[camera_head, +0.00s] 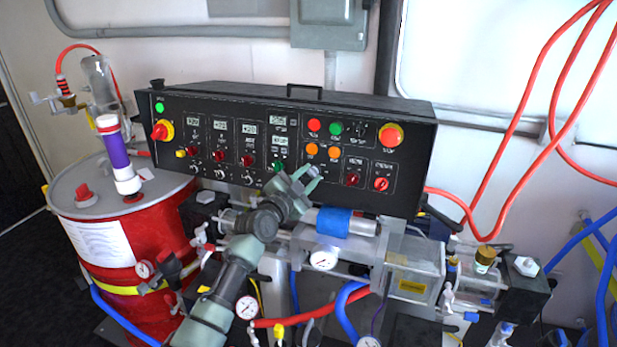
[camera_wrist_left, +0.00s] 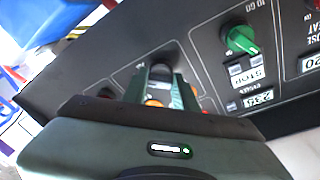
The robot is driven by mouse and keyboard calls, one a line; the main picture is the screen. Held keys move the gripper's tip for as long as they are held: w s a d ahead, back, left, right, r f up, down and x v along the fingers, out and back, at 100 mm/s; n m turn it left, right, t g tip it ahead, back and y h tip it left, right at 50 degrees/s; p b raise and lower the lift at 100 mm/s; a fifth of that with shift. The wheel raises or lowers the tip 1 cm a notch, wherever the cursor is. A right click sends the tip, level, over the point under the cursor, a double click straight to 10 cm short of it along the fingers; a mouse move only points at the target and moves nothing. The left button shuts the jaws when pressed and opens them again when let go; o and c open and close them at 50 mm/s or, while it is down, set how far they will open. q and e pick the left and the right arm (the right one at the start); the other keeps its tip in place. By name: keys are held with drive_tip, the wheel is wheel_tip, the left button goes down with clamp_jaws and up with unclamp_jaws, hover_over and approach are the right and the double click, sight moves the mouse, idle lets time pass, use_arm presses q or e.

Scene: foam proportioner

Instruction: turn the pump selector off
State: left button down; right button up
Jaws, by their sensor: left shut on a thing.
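The black control panel (camera_head: 225,185) stands at the back of the bench. My left gripper (camera_head: 310,178) reaches up to its lower middle part, below two orange lights. In the left wrist view the gripper (camera_wrist_left: 162,80) has its two green fingers against the panel face. They are shut on a dark knob, the pump selector (camera_wrist_left: 161,70), which shows between the fingertips. Its pointer and most of its label are hidden, so its setting cannot be read. My right gripper is not in view.
A green knob (camera_wrist_left: 240,38) sits beside the gripper in the left wrist view. Red and orange lights and a red-and-yellow stop button (camera_head: 390,135) are on the panel. A red drum (camera_head: 125,260) stands at left. Pipes, gauges and hoses crowd the space below the panel.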

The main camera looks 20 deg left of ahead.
use_arm(q)
drive_tip(key=n, duration=0.3)
drive_tip(key=shift+d+f+n+t+y, duration=0.1)
drive_tip(key=shift+n+t+y, duration=0.2)
drive_tip(key=shift+y, duration=0.1)
drive_tip(key=n+y+p, duration=0.1)
drive_tip(key=n, duration=0.2)
drive_tip(key=shift+n+p, duration=0.3)
drive_tip(key=shift+p, duration=0.1)
drive_tip(key=shift+n+y+p, duration=0.4)
drive_tip(key=shift+n+y, duration=0.1)
drive_tip(key=shift+n, duration=0.7)
drive_tip(key=shift+f, duration=0.15)
drive_tip(key=c, duration=1.1)
unclamp_jaws()
drive_tip(key=shift+s, duration=0.1)
